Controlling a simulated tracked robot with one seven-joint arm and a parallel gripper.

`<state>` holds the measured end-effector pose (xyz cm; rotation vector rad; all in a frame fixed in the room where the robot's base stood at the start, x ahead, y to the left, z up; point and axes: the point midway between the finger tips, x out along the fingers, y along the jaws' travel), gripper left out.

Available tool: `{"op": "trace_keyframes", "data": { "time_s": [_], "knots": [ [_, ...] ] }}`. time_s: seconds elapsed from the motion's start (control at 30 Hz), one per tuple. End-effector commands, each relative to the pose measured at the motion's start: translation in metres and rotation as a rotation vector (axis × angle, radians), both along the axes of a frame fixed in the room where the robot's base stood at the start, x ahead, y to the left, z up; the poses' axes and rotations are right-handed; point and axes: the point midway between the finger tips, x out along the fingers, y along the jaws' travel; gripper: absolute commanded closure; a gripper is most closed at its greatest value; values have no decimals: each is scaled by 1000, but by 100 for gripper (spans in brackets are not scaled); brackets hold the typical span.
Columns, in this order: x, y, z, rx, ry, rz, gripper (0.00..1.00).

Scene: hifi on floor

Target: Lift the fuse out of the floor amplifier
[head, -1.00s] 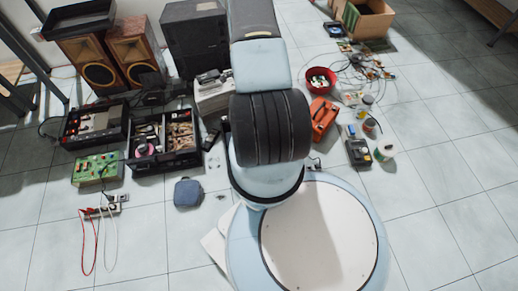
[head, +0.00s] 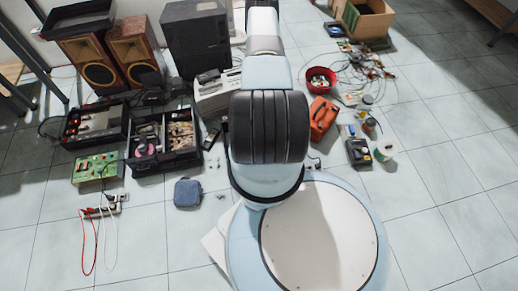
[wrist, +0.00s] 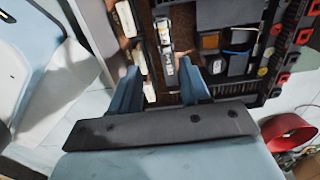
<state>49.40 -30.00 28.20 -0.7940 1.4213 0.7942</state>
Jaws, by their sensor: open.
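The amplifier (wrist: 235,12) shows in the wrist view as an open chassis with a brown board, dark blocks and a row of red terminals on its right side. A narrow, upright-looking piece with pale and dark bands (wrist: 162,32), perhaps the fuse, lies just beyond the gap between my fingers. I cannot tell for sure that it is the fuse. My gripper (wrist: 159,66) is open, with its two blue fingers pointing at the chassis and nothing clearly held. Whether the fingertips touch anything is unclear. In the head view my arm hides the gripper, and I cannot make out the amplifier.
A red bowl (wrist: 288,131) is at the lower right in the wrist view; it stands right of my arm in the head view (head: 321,80). An orange case (head: 322,118), a beige instrument (head: 215,92), a toolbox (head: 165,140) and speakers surround the arm. Front right floor is clear.

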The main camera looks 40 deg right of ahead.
Motion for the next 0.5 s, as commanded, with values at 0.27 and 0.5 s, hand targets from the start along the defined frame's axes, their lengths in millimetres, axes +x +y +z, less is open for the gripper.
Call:
{"op": "trace_keyframes", "data": {
  "time_s": [0.27, 0.5],
  "knots": [
    [0, 0, -41, 1, 1, 2, 54],
    [1, 0, -58, 0, 0, 0, 54]
  ]
}}
